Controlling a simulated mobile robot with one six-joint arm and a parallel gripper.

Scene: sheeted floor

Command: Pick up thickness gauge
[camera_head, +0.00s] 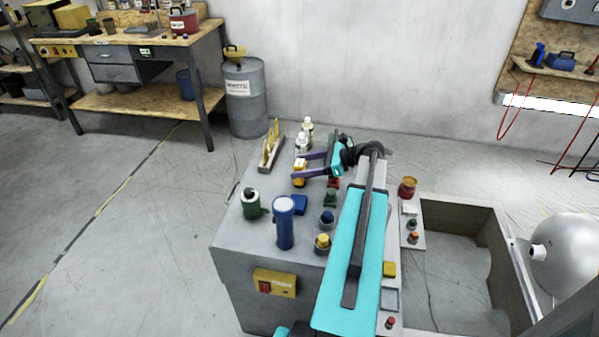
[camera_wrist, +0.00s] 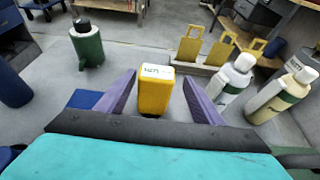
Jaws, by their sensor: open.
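A small yellow box-shaped device with a white label, which looks like the thickness gauge (camera_head: 299,178), stands upright on the grey bench top. In the wrist view the gauge (camera_wrist: 155,97) is between the two purple fingers, with a visible gap on each side. My gripper (camera_head: 299,167) is open around it, and its fingers also show in the wrist view (camera_wrist: 159,76). The lower part of the gauge is hidden by the gripper body in the wrist view.
White bottles (camera_wrist: 231,82) stand close to the right finger, and a rack with yellow pieces (camera_wrist: 202,70) is behind. A green container (camera_wrist: 87,45) is at left. A blue cylinder (camera_head: 285,225) and blue block (camera_head: 299,204) stand nearer the bench's front.

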